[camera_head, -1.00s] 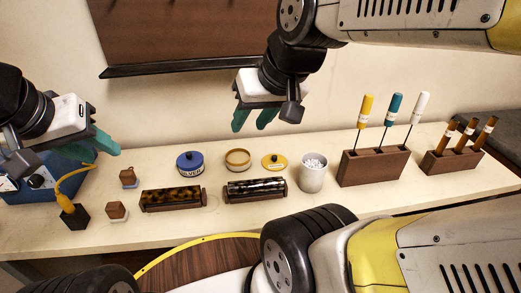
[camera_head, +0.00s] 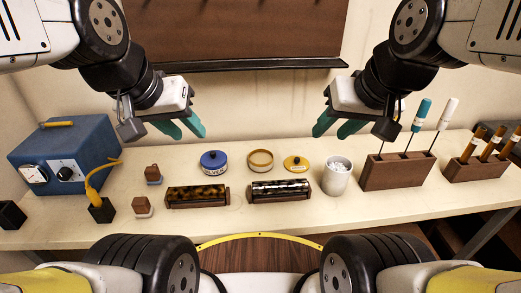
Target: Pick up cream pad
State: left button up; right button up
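Two small wooden-handled blocks stand at the left of the bench. The nearer one (camera_head: 143,206) has a pale, cream-looking base, which is likely the cream pad. The farther one (camera_head: 153,173) has a bluish base. My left gripper (camera_head: 185,127) is in the air above and right of the blocks, its teal fingers apart with nothing between them. My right gripper (camera_head: 336,126) is in the air above the white cup, also with its fingers apart and empty. Neither gripper touches anything.
A blue box (camera_head: 90,150) and a black block with a yellow-handled tool (camera_head: 102,209) are left of the pads. Two dark rollers (camera_head: 198,197), a blue tin (camera_head: 213,162), a yellow lid (camera_head: 297,163), a white cup (camera_head: 337,178) and wooden racks (camera_head: 398,172) are to the right.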

aim_at(142, 207)
jog(key=u, duration=1.4)
jog(key=k+l+u, duration=0.1)
jog(key=l+u, duration=0.2)
jog(key=l, duration=0.1)
